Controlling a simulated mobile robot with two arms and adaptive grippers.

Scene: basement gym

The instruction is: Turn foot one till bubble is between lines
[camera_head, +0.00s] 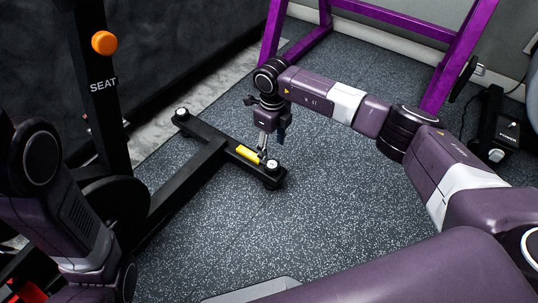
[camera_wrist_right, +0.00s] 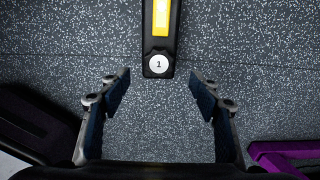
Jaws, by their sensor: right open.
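Foot one (camera_head: 272,166) is a round knob with a white top at the near right end of a black floor bar (camera_head: 215,147). In the right wrist view, its white disc (camera_wrist_right: 158,64) reads "1". A yellow level (camera_head: 248,154) lies along the bar beside the foot; it also shows in the wrist view (camera_wrist_right: 161,17). Its bubble and lines are too small to make out. My right gripper (camera_head: 263,154) points down close to the foot. In the wrist view its fingers (camera_wrist_right: 160,88) are spread and empty, with the foot just beyond them. My left gripper is not in view.
Another foot (camera_head: 182,114) is at the bar's far end. A black post marked "SEAT" with an orange knob (camera_head: 104,43) rises at the left. A purple rack (camera_head: 452,60) stands behind my right arm. The speckled floor (camera_head: 210,235) in front of the bar is mostly clear.

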